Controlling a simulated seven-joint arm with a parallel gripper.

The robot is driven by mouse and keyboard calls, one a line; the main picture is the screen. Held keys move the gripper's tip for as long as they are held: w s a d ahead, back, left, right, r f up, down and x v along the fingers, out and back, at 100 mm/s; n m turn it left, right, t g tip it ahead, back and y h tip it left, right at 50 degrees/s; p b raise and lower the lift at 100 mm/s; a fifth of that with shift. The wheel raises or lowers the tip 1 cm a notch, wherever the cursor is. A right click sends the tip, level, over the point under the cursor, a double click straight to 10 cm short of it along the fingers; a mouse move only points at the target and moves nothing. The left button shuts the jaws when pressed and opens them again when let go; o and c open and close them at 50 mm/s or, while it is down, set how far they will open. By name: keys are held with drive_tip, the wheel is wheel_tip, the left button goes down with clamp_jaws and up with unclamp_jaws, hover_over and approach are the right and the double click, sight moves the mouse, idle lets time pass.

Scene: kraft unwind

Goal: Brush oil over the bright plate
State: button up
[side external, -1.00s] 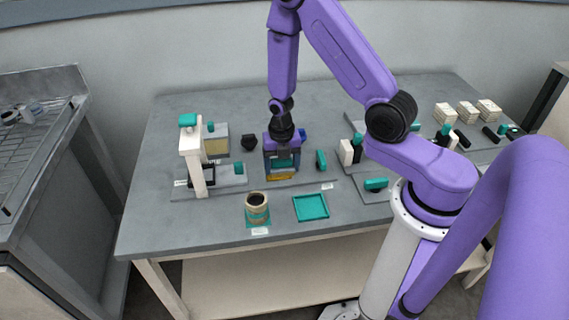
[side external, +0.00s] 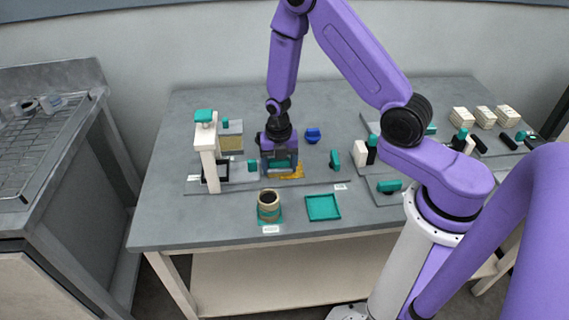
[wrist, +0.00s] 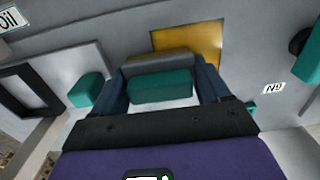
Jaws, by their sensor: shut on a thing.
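The bright plate (side external: 291,171) is a flat gold square on a grey board. In the side view my gripper (side external: 279,168) covers its left part. In the wrist view the plate (wrist: 190,44) lies just beyond the fingers, its near edge partly hidden. My gripper (wrist: 163,82) is shut on a teal block with a grey bar along its far side, which looks like the brush (wrist: 160,87). I cannot tell whether the brush touches the plate. A tan pot (side external: 268,207) with a dark opening stands on a teal base at the front. An "Oil" label (wrist: 8,19) shows in the wrist view.
A white post fixture (side external: 209,160) stands left of my gripper. An empty teal tray (side external: 323,207) lies right of the pot. A blue knob (side external: 312,135) is behind the plate, and a teal block (side external: 334,158) is to its right. Pale stacks (side external: 484,117) stand far right.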

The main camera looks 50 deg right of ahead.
drive_tip(key=shift+w+a, duration=0.2)
drive_tip(key=shift+r, duration=0.1)
drive_tip(key=shift+r, duration=2.9)
